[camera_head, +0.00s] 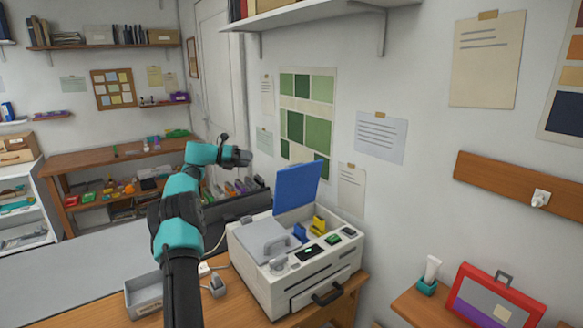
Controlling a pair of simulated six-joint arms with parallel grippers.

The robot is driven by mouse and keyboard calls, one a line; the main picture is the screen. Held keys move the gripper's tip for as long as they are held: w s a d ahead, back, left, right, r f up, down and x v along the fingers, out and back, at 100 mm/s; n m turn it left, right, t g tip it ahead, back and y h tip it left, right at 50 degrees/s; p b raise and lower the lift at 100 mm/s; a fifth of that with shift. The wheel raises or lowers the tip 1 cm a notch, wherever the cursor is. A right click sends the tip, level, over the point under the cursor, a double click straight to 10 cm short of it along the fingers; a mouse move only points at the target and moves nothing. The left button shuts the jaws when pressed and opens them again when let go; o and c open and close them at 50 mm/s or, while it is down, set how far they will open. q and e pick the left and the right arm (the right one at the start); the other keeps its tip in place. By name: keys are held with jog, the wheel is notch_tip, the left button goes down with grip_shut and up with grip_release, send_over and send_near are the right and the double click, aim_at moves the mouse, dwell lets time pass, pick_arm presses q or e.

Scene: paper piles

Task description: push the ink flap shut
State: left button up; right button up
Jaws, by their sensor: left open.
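A white printer (288,295) stands on the wooden table. Its blue ink flap (297,187) stands raised and open, tilted slightly, at the back of the printer top. Below the flap, the open bay shows a blue cartridge (299,232) and a yellow one (318,226). My left gripper (242,152) is open and empty, up in the air to the left of the flap and apart from it. My left arm rises from the bottom edge, in front of part of the table. My right gripper is not in view.
A grey lid with a handle (262,240) covers the printer's left top. A grey tray (143,298) and a small grey device with a cable (217,285) sit left of the printer. A red case (490,300) stands on the right shelf.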

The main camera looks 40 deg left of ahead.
aim_at(287, 166)
pick_arm(q)
jog(key=x, duration=1.7)
jog(key=shift+w+d+f, duration=0.1)
jog(key=shift+w+d, duration=0.05)
jog(key=shift+f, duration=0.15)
grip_shut()
